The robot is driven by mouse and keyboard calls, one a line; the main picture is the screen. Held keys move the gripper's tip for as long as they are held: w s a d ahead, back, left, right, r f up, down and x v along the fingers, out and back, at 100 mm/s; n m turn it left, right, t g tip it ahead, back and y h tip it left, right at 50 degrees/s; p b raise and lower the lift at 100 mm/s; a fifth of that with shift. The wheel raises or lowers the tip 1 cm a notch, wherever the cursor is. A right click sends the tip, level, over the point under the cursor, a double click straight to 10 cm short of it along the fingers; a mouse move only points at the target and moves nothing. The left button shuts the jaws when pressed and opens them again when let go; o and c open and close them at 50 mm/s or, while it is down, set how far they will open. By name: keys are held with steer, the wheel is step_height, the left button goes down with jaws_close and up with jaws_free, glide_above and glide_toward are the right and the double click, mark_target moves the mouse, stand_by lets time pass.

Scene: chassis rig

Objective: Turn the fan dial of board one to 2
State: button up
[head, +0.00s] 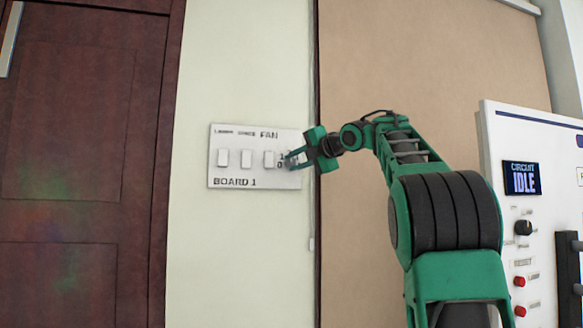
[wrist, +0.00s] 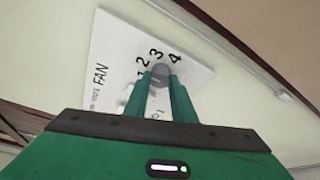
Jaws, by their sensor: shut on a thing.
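Board one (head: 235,133) is a white panel on the pale wall, marked BOARD 1 and FAN, with several white rocker switches. Its right part is behind my gripper (head: 292,160) in the head view. In the wrist view the board (wrist: 112,35) appears tilted, with the numbers 2, 3 and 4 arched around the grey fan dial (wrist: 160,70). My gripper (wrist: 161,82) is shut on the dial, one green finger on each side. The dial's pointer cannot be made out, so its setting cannot be told.
A dark red door (head: 80,150) is left of the board. A brown panel (head: 350,60) is to its right, behind my arm. A white console (head: 545,135) with a screen reading CIRCUIT IDLE, knobs and red buttons stands at the far right.

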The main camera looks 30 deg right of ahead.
steer(key=shift+w+a+f, duration=0.1)
steer(key=shift+a+f, duration=0.1)
steer(key=shift+f, duration=0.15)
steer(key=o, duration=1.1)
steer(key=shift+w, duration=0.1)
steer(key=shift+c, duration=0.2)
steer(key=shift+r, duration=0.15)
steer(key=shift+d, duration=0.1)
steer(key=shift+s, duration=0.25)
steer(key=s+r, duration=0.1)
steer(key=s, duration=0.9)
steer(key=shift+d+r, duration=0.25)
steer(key=shift+d, duration=0.15)
steer(key=shift+s, duration=0.1)
